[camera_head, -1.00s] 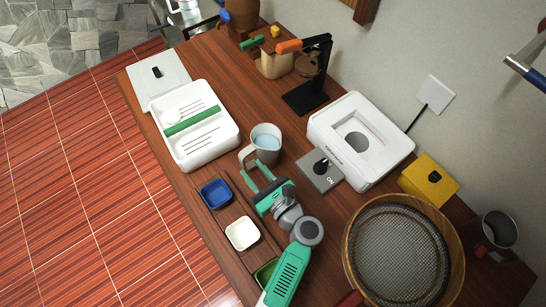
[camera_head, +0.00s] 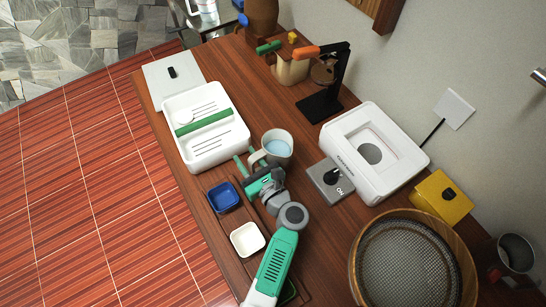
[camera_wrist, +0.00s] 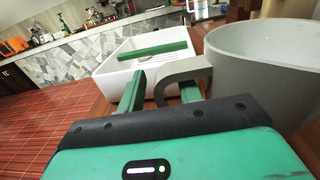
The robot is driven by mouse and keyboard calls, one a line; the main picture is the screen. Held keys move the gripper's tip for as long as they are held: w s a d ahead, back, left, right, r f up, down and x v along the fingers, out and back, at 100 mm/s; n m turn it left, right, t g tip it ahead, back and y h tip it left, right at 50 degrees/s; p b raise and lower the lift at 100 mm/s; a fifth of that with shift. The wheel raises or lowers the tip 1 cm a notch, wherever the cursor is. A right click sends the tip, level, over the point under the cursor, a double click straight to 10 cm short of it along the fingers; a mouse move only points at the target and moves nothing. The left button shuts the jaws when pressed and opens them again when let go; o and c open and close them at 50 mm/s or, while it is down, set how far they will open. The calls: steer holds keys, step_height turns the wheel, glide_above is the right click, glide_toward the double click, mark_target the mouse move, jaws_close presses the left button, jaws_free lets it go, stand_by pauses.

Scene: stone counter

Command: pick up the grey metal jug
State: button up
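The grey jug (camera_head: 279,147), with pale blue inside, stands upright on the wooden counter beside the white tray. Its handle faces left, toward the tray. In the wrist view the jug (camera_wrist: 265,75) fills the upper right, and its curved handle reaches in between my fingers. My gripper (camera_head: 247,160) is low at the handle side of the jug. It also shows in the wrist view (camera_wrist: 162,92), its two green fingers apart, one on each side of the handle. I cannot tell whether either finger touches it.
The white tray (camera_head: 239,133) with a green bar is close to my fingers. A blue dish (camera_head: 223,196) and a white dish (camera_head: 247,239) are near my wrist. A grey switch box (camera_head: 331,181) and white appliance (camera_head: 410,150) stand right of the jug.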

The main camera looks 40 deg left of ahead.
jaws_close()
stand_by(1.3)
